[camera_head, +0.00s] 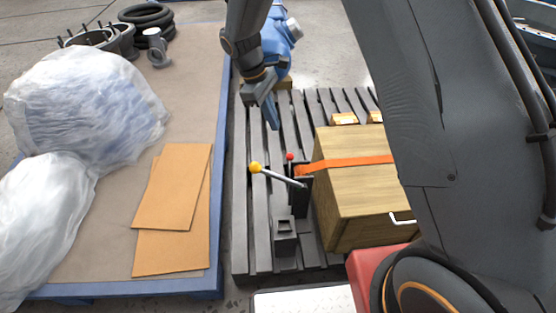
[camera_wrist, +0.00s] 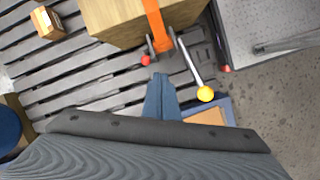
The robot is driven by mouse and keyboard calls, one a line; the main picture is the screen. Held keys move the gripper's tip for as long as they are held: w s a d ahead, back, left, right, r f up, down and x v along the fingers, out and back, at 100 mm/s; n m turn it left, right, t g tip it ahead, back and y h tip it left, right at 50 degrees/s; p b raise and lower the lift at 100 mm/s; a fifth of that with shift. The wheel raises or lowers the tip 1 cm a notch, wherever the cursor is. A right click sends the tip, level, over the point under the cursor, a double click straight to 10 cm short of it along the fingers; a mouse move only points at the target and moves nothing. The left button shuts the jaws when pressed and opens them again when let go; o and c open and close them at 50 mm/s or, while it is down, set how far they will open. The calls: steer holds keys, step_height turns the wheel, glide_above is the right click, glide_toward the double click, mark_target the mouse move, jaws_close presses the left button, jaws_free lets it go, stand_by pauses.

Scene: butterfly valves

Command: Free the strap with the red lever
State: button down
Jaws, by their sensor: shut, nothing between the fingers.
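An orange strap (camera_head: 345,163) runs over a wooden crate (camera_head: 362,205) and ends at a dark upright bracket (camera_head: 303,184). The red lever shows as a small red knob (camera_head: 290,157) by the bracket's top; its shaft is hard to make out here. A longer metal lever with a yellow ball (camera_head: 256,167) sticks out left from the bracket. My gripper (camera_head: 274,122) is shut and empty, its blue fingers pointing down behind and above the red knob. In the wrist view, the closed fingertips (camera_wrist: 160,77) appear just below the red knob (camera_wrist: 146,60), apart from it in the picture.
The crate stands on a dark slatted pallet (camera_head: 243,225). A small dark block (camera_head: 285,238) sits in front of the bracket. On the left, a blue-edged platform (camera_head: 216,200) holds cardboard sheets (camera_head: 178,190), wrapped bundles (camera_head: 85,105) and black rings (camera_head: 146,16). A blue valve part (camera_head: 280,35) stands behind my gripper.

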steer(key=w+a+f+n+b, duration=0.1)
steer(key=w+a+f, duration=0.1)
steer(key=f, duration=0.2)
steer(key=w+a+f+n+h+b, duration=0.1)
steer(key=w+a+f+n, duration=0.1)
steer(key=a+f, duration=0.1)
steer(key=shift+w+a+f+b, duration=0.25)
steer(key=shift+a+f+b, duration=0.15)
steer(key=shift+f, duration=0.5)
steer(key=shift+d+f, duration=0.1)
steer(key=s+d+f, duration=0.1)
steer(key=d+f, duration=0.6)
steer(key=f, duration=0.1)
steer(key=shift+d+f+b, duration=0.25)
steer(key=shift+d+b, duration=0.1)
steer(key=shift+b, duration=0.1)
steer(key=shift+s+r, duration=0.1)
steer(key=shift+s, duration=0.05)
